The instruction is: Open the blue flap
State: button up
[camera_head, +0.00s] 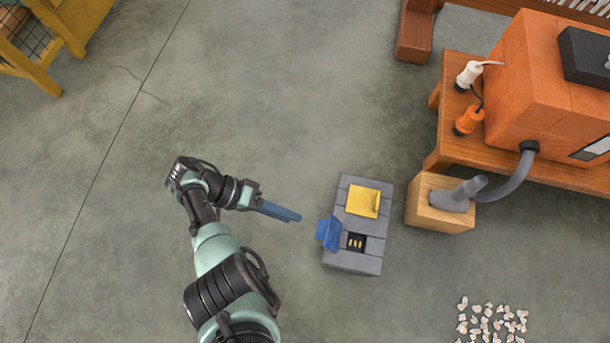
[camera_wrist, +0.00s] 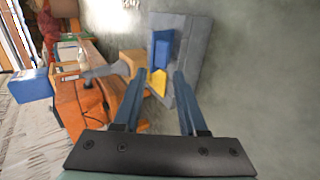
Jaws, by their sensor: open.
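The blue flap (camera_head: 328,233) stands open at the left edge of a grey brick-patterned block (camera_head: 371,265) on the floor. Beside it, a dark compartment (camera_head: 356,243) with small yellow pieces inside is uncovered. A yellow flap (camera_head: 362,201) lies at the block's upper part and looks shut. My gripper (camera_head: 298,218) is left of the block, apart from the blue flap, its fingers pointing towards it. In the wrist view the fingers (camera_wrist: 160,73) are spread with nothing between them; the blue flap (camera_wrist: 163,48) shows beyond the tips and the yellow flap (camera_wrist: 158,82) shows between them.
A wooden block (camera_head: 433,210) with a grey nozzle and hose stands just right of the grey block. An orange machine (camera_head: 535,85) sits on a wooden bench (camera_head: 465,150) at upper right. Pale scraps (camera_head: 490,320) lie at lower right.

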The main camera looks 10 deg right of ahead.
jog(key=shift+v, duration=1.4)
